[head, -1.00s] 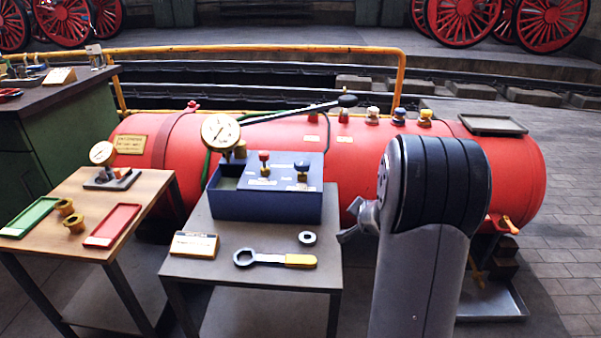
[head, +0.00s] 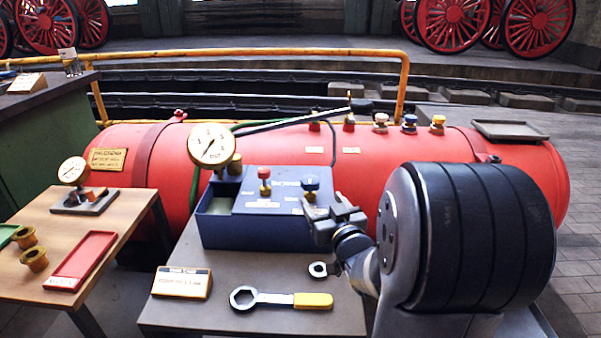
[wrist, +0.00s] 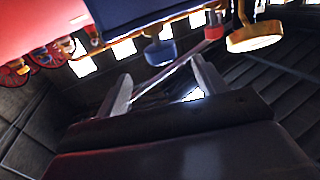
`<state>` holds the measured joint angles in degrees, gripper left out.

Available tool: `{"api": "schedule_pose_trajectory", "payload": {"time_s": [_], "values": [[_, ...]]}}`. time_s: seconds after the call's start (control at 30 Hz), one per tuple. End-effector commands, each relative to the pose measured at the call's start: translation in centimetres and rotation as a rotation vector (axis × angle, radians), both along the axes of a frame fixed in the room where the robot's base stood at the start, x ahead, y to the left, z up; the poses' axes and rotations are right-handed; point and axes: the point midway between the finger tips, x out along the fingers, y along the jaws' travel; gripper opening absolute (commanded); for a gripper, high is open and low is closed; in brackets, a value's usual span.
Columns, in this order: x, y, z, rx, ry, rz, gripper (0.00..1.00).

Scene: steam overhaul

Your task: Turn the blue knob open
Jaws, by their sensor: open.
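The blue knob (head: 310,184) stands upright on a brass stem on the sloping top of the blue box (head: 225,231), right of a red knob (head: 264,174). My gripper (head: 322,214) is at the box's right front, close to the blue knob and slightly below it in the picture. Its jaws are open and empty. In the wrist view, which looks upside down, the blue knob (wrist: 159,52) lies just beyond the gap between the open fingers of my gripper (wrist: 163,85). I see no contact with the knob.
The grey table holds a yellow-handled wrench (head: 280,299), a metal ring (head: 319,270) and a sign (head: 182,282). A large gauge (head: 211,146) stands behind the box's left end. The red boiler (head: 370,165) lies behind, with several coloured knobs on top.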

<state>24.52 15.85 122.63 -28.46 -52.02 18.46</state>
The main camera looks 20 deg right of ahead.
Motion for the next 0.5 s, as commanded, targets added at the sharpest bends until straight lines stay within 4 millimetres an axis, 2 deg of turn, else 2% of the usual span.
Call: {"api": "schedule_pose_trajectory", "payload": {"time_s": [0.17, 0.5], "values": [[0.7, 0.0, -0.1, -0.002, -0.002, 0.003, 0.67], [6.5, -0.2, -0.2, -0.002, -0.002, 0.003, 0.67]]}}
